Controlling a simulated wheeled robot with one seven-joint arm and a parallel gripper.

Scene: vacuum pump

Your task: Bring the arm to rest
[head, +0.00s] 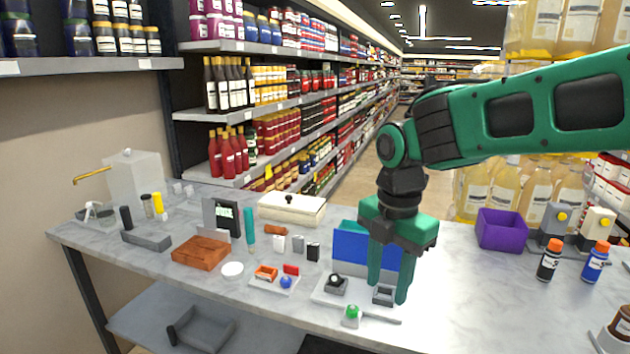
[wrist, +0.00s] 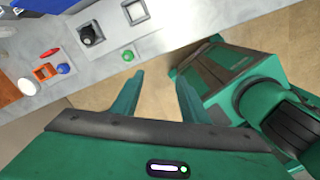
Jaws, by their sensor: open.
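My gripper (head: 390,284) hangs from the green arm with its fingers pointing down over the right part of the marble table (head: 465,300). In the wrist view the gripper (wrist: 160,88) shows two green fingers spread apart, with nothing between them. In the head view the fingers are in front of a blue box (head: 350,247) and near a white plate (head: 325,292) that carries small dark fixtures. A green knob (head: 352,312) is just left of the fingertips; it also shows in the wrist view (wrist: 128,56). I cannot tell how high the fingertips are above the table.
A purple bin (head: 502,230), two dispensers and two orange-capped bottles (head: 549,260) stand to the right. A brown block (head: 201,252), a white lidded box (head: 291,208) and several small items are to the left. Stocked shelves line the back.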

